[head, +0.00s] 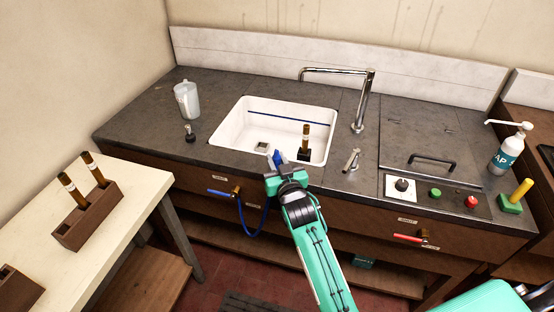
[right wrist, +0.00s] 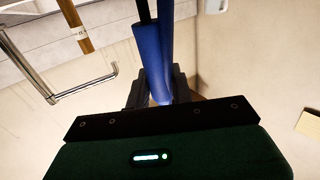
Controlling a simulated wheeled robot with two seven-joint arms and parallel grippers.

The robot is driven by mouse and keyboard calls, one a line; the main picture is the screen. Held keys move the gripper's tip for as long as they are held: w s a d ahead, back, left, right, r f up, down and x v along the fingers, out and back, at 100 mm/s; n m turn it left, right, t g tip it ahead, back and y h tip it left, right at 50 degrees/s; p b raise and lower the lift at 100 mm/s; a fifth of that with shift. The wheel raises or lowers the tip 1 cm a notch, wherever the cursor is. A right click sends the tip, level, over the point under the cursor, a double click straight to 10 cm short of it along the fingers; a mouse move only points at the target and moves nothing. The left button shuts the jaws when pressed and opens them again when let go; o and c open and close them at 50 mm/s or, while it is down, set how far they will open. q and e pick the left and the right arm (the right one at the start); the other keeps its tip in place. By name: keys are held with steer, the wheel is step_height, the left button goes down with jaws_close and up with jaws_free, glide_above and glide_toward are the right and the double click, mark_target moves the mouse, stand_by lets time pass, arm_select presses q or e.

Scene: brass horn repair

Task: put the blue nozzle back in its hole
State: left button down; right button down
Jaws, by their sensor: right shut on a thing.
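My right gripper (head: 274,176) is at the front rim of the white sink, shut on the blue nozzle (head: 277,158). The nozzle stands up from the jaws, in front of the basin. In the right wrist view the right gripper (right wrist: 157,92) has its dark fingers on either side of the long blue nozzle (right wrist: 152,62). A blue hose (head: 247,231) hangs in a loop below the gripper, by the cabinet front. I cannot make out the nozzle's hole; the gripper and arm cover part of the counter's front edge. My left gripper is not in view.
A jug (head: 187,99) and small black-topped fitting (head: 190,133) are left. The left counter has free room.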

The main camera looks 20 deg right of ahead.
steer(key=shift+f+b, duration=1.55)
steer(key=shift+f, duration=1.25)
steer(key=shift+r+p, duration=0.1)
steer(key=shift+p, duration=0.55)
steer(key=shift+f+b, duration=1.5)
steer(key=shift+f, duration=1.05)
steer(key=shift+r, duration=0.15)
steer(key=shift+r+p, duration=1.95)
steer(key=shift+p, duration=0.05)
steer(key=shift+p, duration=0.3)
